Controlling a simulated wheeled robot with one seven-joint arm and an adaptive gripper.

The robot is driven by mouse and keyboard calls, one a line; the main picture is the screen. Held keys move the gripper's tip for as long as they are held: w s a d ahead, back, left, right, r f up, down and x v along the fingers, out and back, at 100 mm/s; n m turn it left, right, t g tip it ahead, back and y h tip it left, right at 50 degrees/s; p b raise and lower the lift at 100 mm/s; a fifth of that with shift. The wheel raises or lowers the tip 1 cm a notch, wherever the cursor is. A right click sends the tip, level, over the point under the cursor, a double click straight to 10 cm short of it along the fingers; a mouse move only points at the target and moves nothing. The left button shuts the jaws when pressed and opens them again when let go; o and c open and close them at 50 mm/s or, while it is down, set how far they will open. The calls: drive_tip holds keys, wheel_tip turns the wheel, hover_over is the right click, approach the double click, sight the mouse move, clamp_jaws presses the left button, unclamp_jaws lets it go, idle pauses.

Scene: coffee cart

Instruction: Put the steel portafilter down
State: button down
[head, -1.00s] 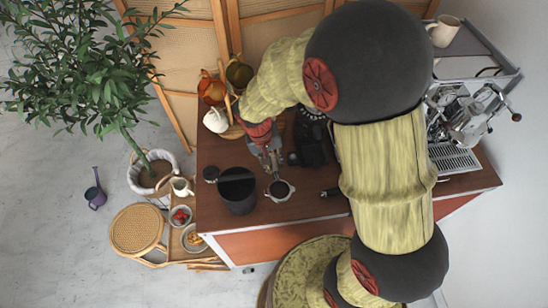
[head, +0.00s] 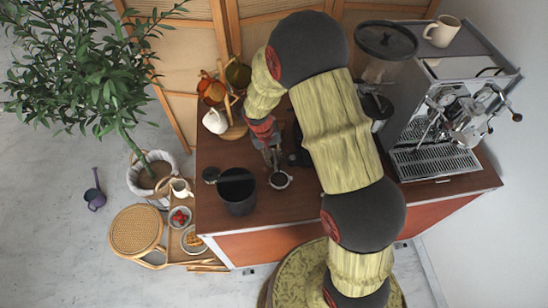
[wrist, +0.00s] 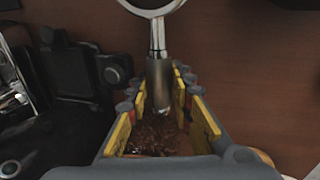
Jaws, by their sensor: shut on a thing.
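The steel portafilter (wrist: 157,44) is in my gripper, with its ring-shaped head pointing away from the fingers at the top of the wrist view. In the head view its round head (head: 280,180) shows over the brown cart top (head: 225,150), just right of a black bin. My gripper (wrist: 160,86) is shut on the portafilter's handle, with yellow-lined fingers on both sides of it. In the head view my gripper (head: 272,158) points down toward the front of the cart. I cannot tell whether the portafilter touches the cart top.
The black bin (head: 237,192) stands close left of the portafilter. A grinder (head: 385,45) and an espresso machine (head: 435,125) stand at the right. Mugs on a wooden stand (head: 235,131) are behind left. My arm covers the cart's middle.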

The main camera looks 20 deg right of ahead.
drive_tip(key=shift+f, duration=0.3)
drive_tip(key=shift+f, duration=0.15)
drive_tip(key=c, duration=1.6)
unclamp_jaws()
drive_tip(key=shift+o, duration=0.2)
